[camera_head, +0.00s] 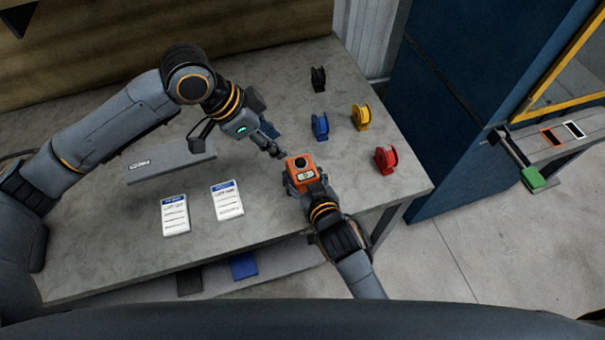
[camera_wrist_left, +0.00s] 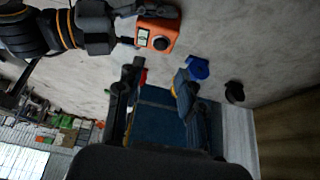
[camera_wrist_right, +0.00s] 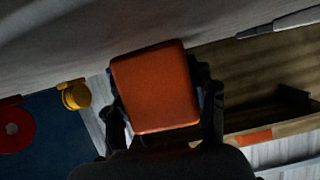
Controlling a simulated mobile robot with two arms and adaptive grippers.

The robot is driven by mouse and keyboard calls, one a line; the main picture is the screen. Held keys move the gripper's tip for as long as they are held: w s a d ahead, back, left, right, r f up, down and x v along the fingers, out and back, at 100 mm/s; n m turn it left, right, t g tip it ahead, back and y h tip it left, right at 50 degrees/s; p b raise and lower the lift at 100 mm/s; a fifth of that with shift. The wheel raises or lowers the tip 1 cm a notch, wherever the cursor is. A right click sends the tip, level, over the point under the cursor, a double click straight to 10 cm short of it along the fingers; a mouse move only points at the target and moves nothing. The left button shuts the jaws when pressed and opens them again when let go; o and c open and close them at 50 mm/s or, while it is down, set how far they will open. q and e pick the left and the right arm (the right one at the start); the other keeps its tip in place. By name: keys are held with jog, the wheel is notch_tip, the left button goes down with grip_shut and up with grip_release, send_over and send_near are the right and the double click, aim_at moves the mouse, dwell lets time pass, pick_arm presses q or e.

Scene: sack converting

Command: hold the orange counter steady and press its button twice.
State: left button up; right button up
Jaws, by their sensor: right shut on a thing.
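The orange counter (camera_head: 304,177) is near the table's front right part, with a dark round button (camera_head: 300,162) and a small display on its upward face. My right gripper (camera_head: 303,186) is shut on the counter's sides. The counter's orange back (camera_wrist_right: 155,88) fills the space between the fingers in the right wrist view. My left gripper (camera_head: 278,146) is open and empty, just beyond and left of the counter, not visibly touching it. In the left wrist view the counter (camera_wrist_left: 170,27) and its button (camera_wrist_left: 160,43) are above the open fingers (camera_wrist_left: 158,72).
Blue (camera_head: 320,126), yellow (camera_head: 361,116), red (camera_head: 386,158) and black (camera_head: 318,78) spools stand right of and beyond the counter. Two printed cards (camera_head: 175,214) (camera_head: 227,200) lie to the left, below a grey labelled block (camera_head: 170,155). The table's right edge is close to the red spool.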

dwell(0.3)
pick_arm(q)
grip_shut()
dwell(1.2)
